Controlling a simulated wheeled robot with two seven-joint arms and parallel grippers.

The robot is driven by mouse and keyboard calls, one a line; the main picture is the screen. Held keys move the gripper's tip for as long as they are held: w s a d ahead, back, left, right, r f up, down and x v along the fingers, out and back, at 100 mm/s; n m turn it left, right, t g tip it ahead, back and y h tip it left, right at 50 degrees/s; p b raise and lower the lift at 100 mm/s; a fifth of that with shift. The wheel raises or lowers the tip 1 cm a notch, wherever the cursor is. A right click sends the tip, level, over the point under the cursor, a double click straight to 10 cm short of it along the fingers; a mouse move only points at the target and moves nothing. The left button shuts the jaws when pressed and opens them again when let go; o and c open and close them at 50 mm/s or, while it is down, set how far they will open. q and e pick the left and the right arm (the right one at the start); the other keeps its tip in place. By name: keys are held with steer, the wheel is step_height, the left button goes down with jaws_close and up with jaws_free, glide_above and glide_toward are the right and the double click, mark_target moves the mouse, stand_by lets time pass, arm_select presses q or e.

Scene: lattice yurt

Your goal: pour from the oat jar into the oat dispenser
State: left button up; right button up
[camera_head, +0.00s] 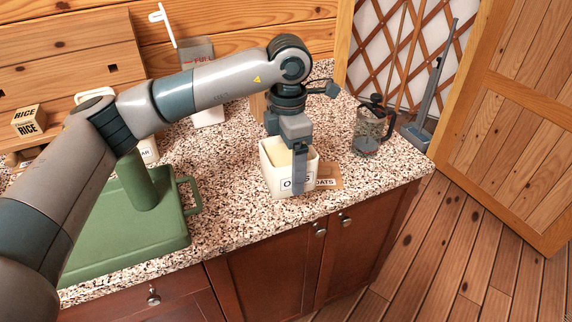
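A cream square jar (274,183) with a label partly reading "OATS" stands upright on the speckled counter near its front edge. Something pale shows inside its open top. My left gripper (299,180) points down over the jar, and one dark finger lies across its front label. The other finger is hidden, so I cannot tell whether the gripper is closed on the jar's wall. A clear container (198,50) with red "FULL" lettering stands at the back, partly hidden behind my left arm; it looks like the oat dispenser. My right gripper is not in view.
A glass press jug (368,135) and a grey stand (417,134) are at the right. A large green object (120,240) with a handle fills the left counter. A rice box (28,121) sits at far left.

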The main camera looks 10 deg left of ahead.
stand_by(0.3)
arm_select(q)
steer(key=shift+s+a+f+m, duration=0.35)
steer(key=shift+a+m, duration=0.15)
steer(key=shift+m, duration=0.4)
steer(key=s+a+f+m, duration=0.3)
steer(key=s+a+m, duration=0.2)
steer(key=m, duration=0.6)
steer(key=s+a+f+m, duration=0.3)
steer(key=s+a+m, duration=0.2)
steer(key=s+m, duration=0.3)
steer(key=shift+s+a+f+m, duration=0.25)
steer(key=shift+s+a+m, duration=0.1)
steer(key=shift+m, duration=1.25)
